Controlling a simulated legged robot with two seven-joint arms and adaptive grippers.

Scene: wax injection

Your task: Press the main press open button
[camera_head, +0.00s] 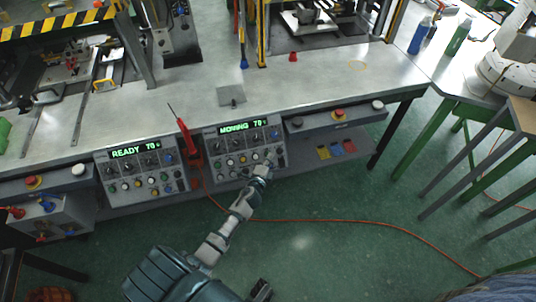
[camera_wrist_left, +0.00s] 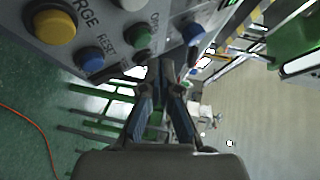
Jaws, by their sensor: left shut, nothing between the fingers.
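The right control panel (camera_head: 235,148) on the bench front has a green display reading "MOVING 70" and rows of knobs and buttons. My left gripper (camera_head: 268,165) is shut and empty, with its tips at this panel's lower right. In the left wrist view my gripper's fingers (camera_wrist_left: 166,62) are together near a green button (camera_wrist_left: 140,38) and a blue button (camera_wrist_left: 193,33). A yellow button (camera_wrist_left: 55,26) and another blue button (camera_wrist_left: 90,60), by the word "RESET", are to the left. The green button's label is only partly readable. I cannot tell whether the fingertips touch a button.
The left control panel (camera_head: 142,168) reads "READY 70". A red screwdriver-like tool (camera_head: 186,136) stands between the panels. A box with a red button (camera_head: 340,114) is to the right. An orange cable (camera_head: 350,221) crosses the green floor. Blue and green bottles stand at the right.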

